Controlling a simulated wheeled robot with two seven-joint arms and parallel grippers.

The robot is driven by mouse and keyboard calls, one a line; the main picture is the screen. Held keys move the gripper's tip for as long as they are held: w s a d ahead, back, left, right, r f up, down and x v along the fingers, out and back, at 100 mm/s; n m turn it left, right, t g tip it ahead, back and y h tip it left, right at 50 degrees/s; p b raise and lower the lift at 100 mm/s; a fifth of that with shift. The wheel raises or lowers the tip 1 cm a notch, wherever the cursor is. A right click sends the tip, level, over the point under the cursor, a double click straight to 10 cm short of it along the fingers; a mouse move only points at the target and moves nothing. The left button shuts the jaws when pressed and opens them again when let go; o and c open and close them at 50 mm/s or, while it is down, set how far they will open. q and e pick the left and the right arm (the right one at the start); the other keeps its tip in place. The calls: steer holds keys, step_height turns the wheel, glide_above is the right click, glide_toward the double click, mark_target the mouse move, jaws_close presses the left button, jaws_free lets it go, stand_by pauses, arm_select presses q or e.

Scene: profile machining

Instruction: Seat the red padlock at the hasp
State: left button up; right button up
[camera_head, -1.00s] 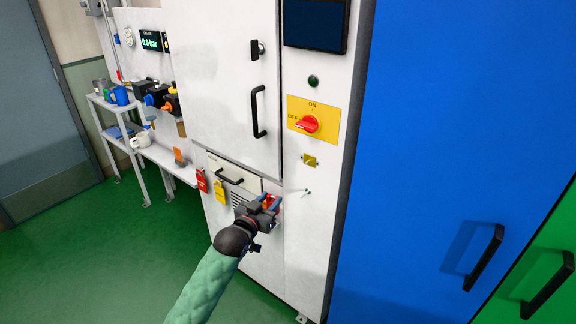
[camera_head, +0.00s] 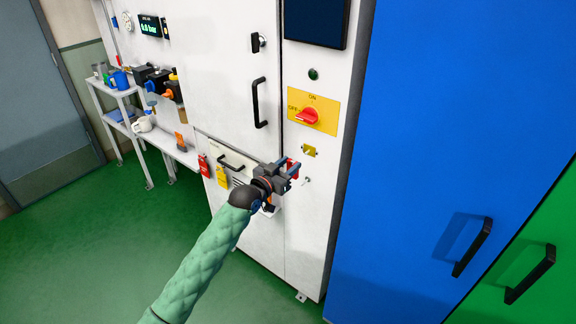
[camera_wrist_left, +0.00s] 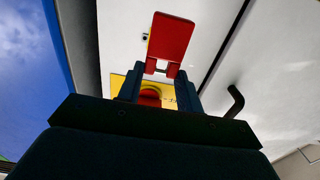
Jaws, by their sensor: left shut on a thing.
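The red padlock (camera_head: 294,168) is held between the fingers of my left gripper (camera_head: 287,168), in front of the white cabinet. In the left wrist view the padlock (camera_wrist_left: 170,40) shows as a red block beyond the fingertips (camera_wrist_left: 160,92), which are shut on it. A small yellow plate with a metal piece, seemingly the hasp (camera_head: 310,151), is on the cabinet just above and right of the gripper. The padlock appears apart from it, though the depth gap is hard to judge. My right gripper is not in view.
A yellow switch plate (camera_head: 325,112) with a red knob (camera_head: 308,116) sits above the hasp. A small metal fitting (camera_head: 306,181) protrudes below it. Black handles (camera_head: 259,103) stick out at left. Red (camera_head: 204,166) and yellow (camera_head: 222,176) tags hang at the lower left. Blue cabinet (camera_head: 440,110) stands right.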

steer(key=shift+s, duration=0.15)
arm_select(q)
steer(key=shift+x, duration=1.45)
steer(key=shift+w+d+b, duration=0.35)
steer(key=shift+w+b, duration=0.05)
steer(key=shift+w, duration=0.1)
steer(key=shift+w+d, duration=0.3)
steer(key=shift+w, duration=0.05)
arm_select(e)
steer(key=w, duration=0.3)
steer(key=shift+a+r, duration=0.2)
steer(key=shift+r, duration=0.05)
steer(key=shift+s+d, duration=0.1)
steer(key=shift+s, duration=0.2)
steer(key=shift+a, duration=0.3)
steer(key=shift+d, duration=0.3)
